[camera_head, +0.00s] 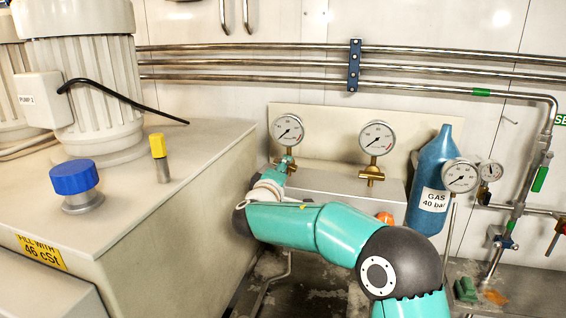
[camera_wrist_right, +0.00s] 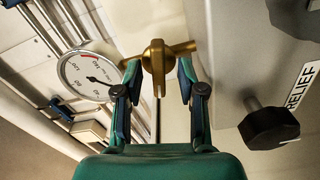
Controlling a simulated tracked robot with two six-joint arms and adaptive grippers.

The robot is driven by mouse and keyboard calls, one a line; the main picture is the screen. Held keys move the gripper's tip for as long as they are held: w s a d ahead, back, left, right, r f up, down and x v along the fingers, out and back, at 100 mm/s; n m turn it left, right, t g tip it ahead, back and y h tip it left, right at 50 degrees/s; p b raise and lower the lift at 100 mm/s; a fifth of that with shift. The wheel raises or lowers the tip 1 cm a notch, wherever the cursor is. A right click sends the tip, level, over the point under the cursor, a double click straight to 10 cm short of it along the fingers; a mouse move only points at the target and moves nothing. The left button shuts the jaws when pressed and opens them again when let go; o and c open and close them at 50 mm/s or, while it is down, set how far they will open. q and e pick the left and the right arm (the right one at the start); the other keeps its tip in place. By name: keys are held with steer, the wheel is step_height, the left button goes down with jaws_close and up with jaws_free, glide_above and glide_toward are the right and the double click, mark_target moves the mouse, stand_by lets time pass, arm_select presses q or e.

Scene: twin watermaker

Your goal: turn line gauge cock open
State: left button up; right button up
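Two white dial gauges stand on the back panel, a left one (camera_head: 288,130) and a middle one (camera_head: 376,138). My right gripper (camera_head: 284,164) is just below the left gauge and hides most of its cock. In the right wrist view, a brass cock (camera_wrist_right: 157,58) with a flat handle sits beside a gauge (camera_wrist_right: 88,75). The fingers of my right gripper (camera_wrist_right: 159,76) are open, one on each side of the handle, with gaps visible. The middle gauge's brass cock (camera_head: 371,176) is unobstructed. I cannot read which gauge is the line gauge. My left gripper is out of view.
A dark knob (camera_wrist_right: 268,126) with a RELIEF label (camera_wrist_right: 304,86) is close to the right of the gripper. A blue gas bottle (camera_head: 433,170) and another gauge (camera_head: 461,176) stand right. A grey tank (camera_head: 180,200) with a blue cap (camera_head: 74,177) fills the left.

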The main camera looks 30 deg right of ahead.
steer(key=shift+w+d, duration=0.35)
